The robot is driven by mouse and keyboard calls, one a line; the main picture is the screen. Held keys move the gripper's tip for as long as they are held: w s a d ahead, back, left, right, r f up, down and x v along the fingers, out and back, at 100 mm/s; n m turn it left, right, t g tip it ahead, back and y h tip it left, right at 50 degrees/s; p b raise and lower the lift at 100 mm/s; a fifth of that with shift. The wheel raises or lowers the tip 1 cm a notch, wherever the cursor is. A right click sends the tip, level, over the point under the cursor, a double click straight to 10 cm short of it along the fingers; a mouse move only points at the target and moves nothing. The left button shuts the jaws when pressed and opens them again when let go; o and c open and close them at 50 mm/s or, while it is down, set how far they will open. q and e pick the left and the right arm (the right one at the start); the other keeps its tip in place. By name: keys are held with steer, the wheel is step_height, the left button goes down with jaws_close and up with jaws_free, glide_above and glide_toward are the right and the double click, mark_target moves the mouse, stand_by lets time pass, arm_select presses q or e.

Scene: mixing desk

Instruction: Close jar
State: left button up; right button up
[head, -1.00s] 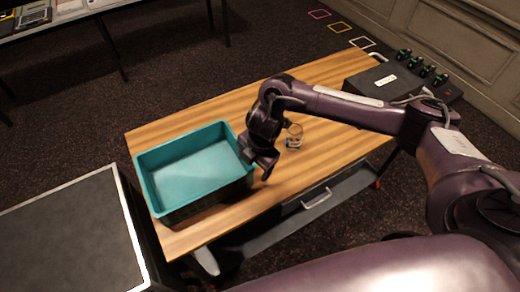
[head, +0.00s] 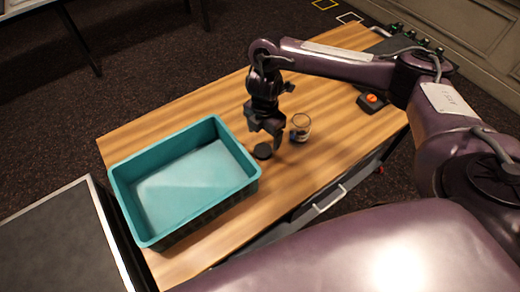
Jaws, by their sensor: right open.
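A small clear glass jar (head: 301,128) stands on the wooden table, with its contents too small to make out. A dark round disc, looking like the jar's lid (head: 263,151), lies flat on the table between the jar and the teal bin. My right gripper (head: 265,134) points down just above and behind the lid, to the left of the jar. It is open, with nothing seen between its fingers. My left gripper is not in view.
A teal bin (head: 125,190) takes up the left part of the wooden table (head: 215,93). A dark box with an orange button (head: 372,100) sits at the right. A dark-topped cabinet (head: 60,240) stands at the lower left. The table behind the bin is clear.

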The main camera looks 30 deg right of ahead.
mark_target(262, 151)
steer(key=shift+s+r, duration=0.15)
steer(key=shift+s, duration=0.05)
step_height(262, 151, down, 2)
steer(key=shift+a+f+b, duration=0.1)
steer(key=shift+f+b, duration=0.15)
steer(key=shift+b, duration=0.2)
steer(key=shift+w+f, duration=0.1)
steer(key=shift+w, duration=0.05)
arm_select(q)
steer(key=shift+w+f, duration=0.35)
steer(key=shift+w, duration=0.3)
arm_select(e)
step_height(262, 151, down, 5)
steer(key=shift+w+a+f+b, duration=0.1)
steer(key=shift+w+b, duration=0.05)
steer(key=shift+b, duration=0.75)
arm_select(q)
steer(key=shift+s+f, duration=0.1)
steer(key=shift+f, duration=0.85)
